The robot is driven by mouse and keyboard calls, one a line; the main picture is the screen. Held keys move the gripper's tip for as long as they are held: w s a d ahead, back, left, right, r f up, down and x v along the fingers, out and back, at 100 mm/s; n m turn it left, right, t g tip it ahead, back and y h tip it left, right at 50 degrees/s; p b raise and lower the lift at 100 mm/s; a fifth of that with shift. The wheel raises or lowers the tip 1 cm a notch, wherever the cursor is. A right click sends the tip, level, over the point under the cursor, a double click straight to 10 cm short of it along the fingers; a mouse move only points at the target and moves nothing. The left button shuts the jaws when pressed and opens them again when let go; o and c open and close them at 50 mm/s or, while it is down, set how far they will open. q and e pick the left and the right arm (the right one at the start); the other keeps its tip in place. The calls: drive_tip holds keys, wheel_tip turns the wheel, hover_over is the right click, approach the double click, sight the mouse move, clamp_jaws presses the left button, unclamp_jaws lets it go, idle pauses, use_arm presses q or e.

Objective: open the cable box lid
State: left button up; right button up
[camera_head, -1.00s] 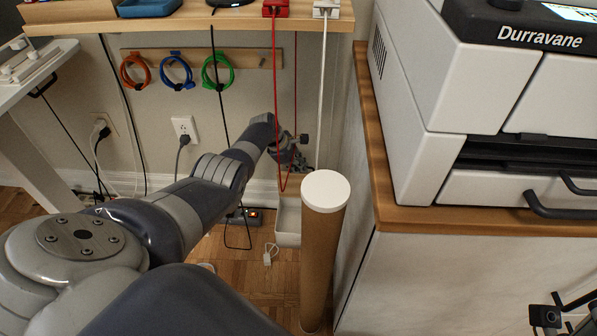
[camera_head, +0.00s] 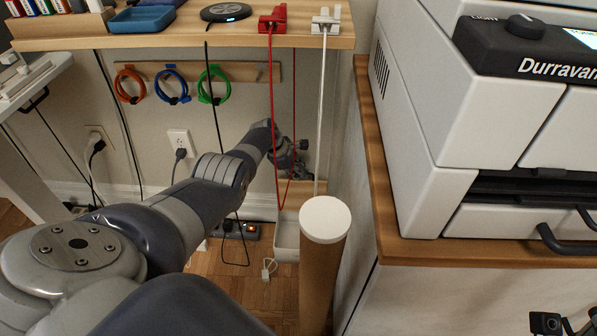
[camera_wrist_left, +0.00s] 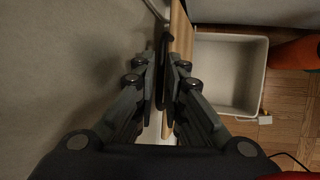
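The cable box (camera_head: 286,240) is a white bin on the floor below the desk, partly hidden by the cardboard tube. In the left wrist view its white inside (camera_wrist_left: 230,75) shows open from above and looks empty. Its wooden lid (camera_wrist_left: 181,35) stands raised, nearly edge-on, along the box's left side; a little wood also shows in the head view (camera_head: 297,190). My left gripper (camera_wrist_left: 165,75) has its fingers close together on both sides of a dark handle (camera_wrist_left: 164,42) at the lid. My right gripper (camera_head: 548,323) shows only partly at the bottom right corner.
A white-capped cardboard tube (camera_head: 325,220) stands in front of the box. A wooden-topped cabinet with a printer (camera_head: 460,120) bounds the right. Red (camera_head: 274,110) and white (camera_head: 321,105) cables hang from the desk. A power strip (camera_head: 238,229) lies left of the box.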

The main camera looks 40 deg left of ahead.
use_arm(q)
drive_tip(key=shift+o, duration=0.6)
drive_tip(key=shift+s+a+r, duration=0.25)
drive_tip(key=shift+r, duration=0.3)
drive_tip(key=v, duration=1)
drive_tip(key=shift+s+r, duration=0.25)
drive_tip(key=shift+r, duration=0.1)
